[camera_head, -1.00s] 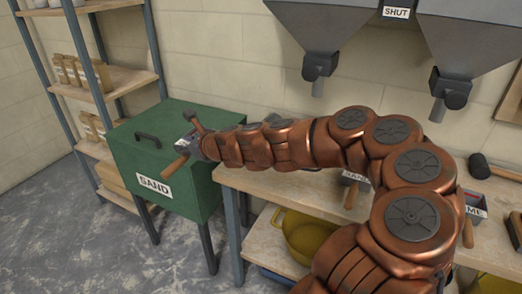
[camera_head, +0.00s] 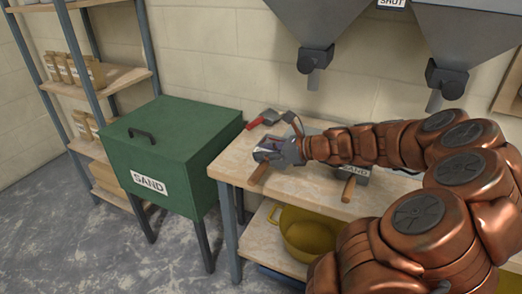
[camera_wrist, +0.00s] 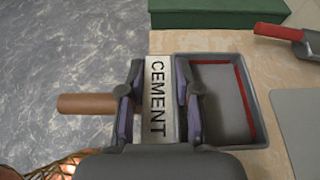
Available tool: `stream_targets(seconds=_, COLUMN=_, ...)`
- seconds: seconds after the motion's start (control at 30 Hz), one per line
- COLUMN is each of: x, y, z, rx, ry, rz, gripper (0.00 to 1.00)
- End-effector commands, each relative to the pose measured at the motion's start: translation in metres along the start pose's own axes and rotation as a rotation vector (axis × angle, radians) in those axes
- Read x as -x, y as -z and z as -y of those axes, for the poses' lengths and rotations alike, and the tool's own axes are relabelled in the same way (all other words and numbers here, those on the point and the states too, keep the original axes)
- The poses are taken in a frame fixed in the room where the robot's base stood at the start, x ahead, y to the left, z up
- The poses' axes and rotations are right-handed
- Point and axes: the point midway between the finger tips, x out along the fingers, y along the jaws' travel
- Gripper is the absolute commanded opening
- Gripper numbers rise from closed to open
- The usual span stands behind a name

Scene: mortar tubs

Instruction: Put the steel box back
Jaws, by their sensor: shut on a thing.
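My gripper (camera_head: 278,150) is shut on a grey steel box labelled CEMENT (camera_wrist: 157,95), near the left end of the workbench (camera_head: 232,166). In the wrist view (camera_wrist: 158,105) the fingers sit either side of the labelled strip. The box's open tray (camera_wrist: 218,112), with a red line inside, lies to the right of the fingers and looks empty. Its wooden handle (camera_wrist: 85,103) sticks out left over the floor; it also shows in the head view (camera_head: 258,174). I cannot tell whether the box touches the bench.
A red-handled scoop (camera_head: 263,119) lies on the bench behind my gripper. A second box (camera_head: 355,176) with a wooden handle sits under my arm. The green SAND bin (camera_head: 165,155) stands left of the bench. Hopper spouts (camera_head: 316,62) hang above; a yellow tub (camera_head: 298,236) is below.

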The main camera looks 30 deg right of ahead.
Motion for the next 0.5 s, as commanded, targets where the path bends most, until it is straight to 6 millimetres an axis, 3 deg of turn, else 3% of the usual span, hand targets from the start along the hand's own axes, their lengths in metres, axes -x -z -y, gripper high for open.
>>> stream_targets(seconds=0.1, x=0.017, y=0.007, z=0.003, rx=-0.008, ry=-0.006, rz=-0.001, gripper=0.0)
stream_targets(seconds=0.23, x=0.026, y=0.009, z=0.002, rx=-0.012, ry=-0.017, rz=0.001, gripper=0.0)
stream_targets(seconds=0.37, x=0.022, y=0.008, z=0.006, rx=-0.013, ry=-0.02, rz=0.001, gripper=0.0)
stream_targets(seconds=0.5, x=0.006, y=0.004, z=0.016, rx=-0.012, ry=-0.025, rz=0.0, gripper=0.0)
